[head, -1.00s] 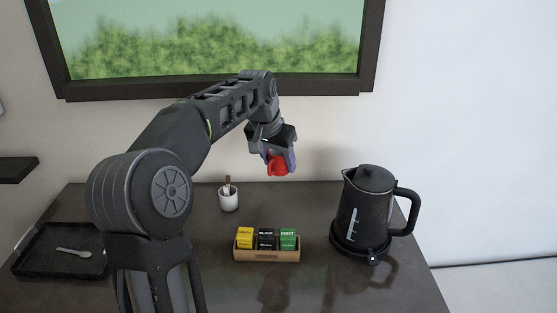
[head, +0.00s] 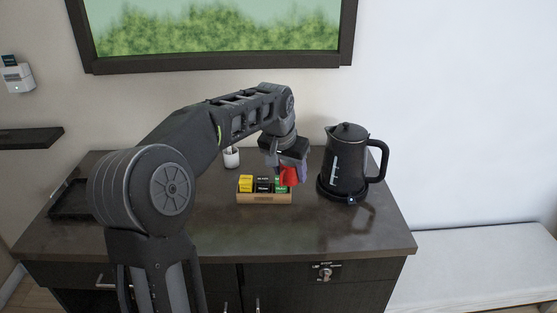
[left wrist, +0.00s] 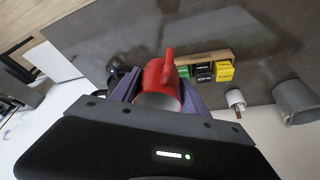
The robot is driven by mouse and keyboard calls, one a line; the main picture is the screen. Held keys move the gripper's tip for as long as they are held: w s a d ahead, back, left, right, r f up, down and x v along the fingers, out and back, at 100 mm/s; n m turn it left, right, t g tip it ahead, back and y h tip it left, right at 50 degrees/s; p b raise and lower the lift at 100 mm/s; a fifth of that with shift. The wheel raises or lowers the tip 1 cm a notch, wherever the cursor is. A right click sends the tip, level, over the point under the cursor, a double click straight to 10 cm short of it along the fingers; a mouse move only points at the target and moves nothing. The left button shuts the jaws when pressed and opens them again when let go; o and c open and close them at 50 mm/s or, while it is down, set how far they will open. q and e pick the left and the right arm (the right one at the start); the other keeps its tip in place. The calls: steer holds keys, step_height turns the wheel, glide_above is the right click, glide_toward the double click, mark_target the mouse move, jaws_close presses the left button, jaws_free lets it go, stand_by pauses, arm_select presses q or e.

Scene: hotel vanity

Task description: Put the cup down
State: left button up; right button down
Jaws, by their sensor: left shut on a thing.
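A red cup (head: 289,176) is held in my left gripper (head: 287,165), above the counter, between the tea box and the kettle in the head view. In the left wrist view the red cup (left wrist: 160,82) sits between the two purple fingers of my left gripper (left wrist: 158,92), with its handle pointing away from the palm and its pale inside partly showing. The counter top (head: 210,222) lies below it; I cannot tell the exact height of the cup above it. My right gripper is in neither view.
A wooden tea box (head: 262,198) with yellow, black and green packets stands just left of the cup. A black kettle (head: 347,165) on its base stands to the right. A white holder (head: 231,158) and a dark tray (head: 72,203) are further left. The counter's front strip is clear.

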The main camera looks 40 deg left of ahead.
arm_select(q)
steer(key=s+d+f+m, duration=0.1)
steer(key=d+f, duration=0.5)
steer(key=d, duration=0.3)
steer(key=s+d+f+m, duration=0.1)
steer(key=d+f, duration=0.5)
steer(key=d, duration=0.3)
steer(key=s+d+f+h+b, duration=0.1)
steer(key=d+f+b, duration=0.3)
steer(key=f+b, duration=0.6)
steer(key=shift+s+d+f, duration=0.15)
steer(key=shift+d+f, duration=0.15)
steer(key=shift+f, duration=0.55)
steer(key=shift+s+a, duration=0.1)
